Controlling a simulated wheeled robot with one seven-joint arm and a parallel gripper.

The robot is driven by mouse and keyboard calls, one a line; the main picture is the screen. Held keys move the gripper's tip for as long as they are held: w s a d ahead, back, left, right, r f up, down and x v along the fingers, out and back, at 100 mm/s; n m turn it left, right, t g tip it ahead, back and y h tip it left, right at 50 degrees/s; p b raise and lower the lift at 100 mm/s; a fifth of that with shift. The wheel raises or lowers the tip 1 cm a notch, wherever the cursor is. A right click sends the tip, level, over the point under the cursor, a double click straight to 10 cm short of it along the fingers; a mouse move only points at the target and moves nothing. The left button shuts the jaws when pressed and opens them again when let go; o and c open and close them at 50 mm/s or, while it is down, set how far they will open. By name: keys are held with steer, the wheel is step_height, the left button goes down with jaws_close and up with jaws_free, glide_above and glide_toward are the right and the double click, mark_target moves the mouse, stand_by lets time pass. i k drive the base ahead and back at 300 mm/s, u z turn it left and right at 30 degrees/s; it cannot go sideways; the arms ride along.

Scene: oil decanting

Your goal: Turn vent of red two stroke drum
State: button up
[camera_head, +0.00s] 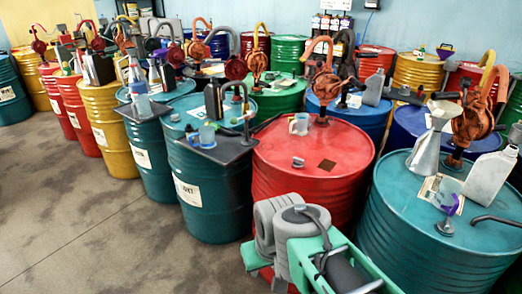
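The nearest red drum (283,188) stands at the front middle, between two teal drums. Its lettering cannot be read from here, and other red drums stand farther back. On its lid a small grey knob-like cap (298,162), perhaps the vent, sits upright near the middle. My grey and green arm covers the drum's lower front. The fingertips of my gripper are not visible.
A teal drum (400,237) at right carries a metal funnel jug (431,140), a grey-white canister (490,177) and a purple-handled funnel. A teal drum (230,200) at left carries a dark tray (217,151) with bottles. Rows of drums fill the back. The floor (80,225) at left is clear.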

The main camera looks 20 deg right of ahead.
mark_target(299, 162)
steer(key=u, duration=0.2)
steer(key=i, duration=1.15)
steer(key=z, duration=0.3)
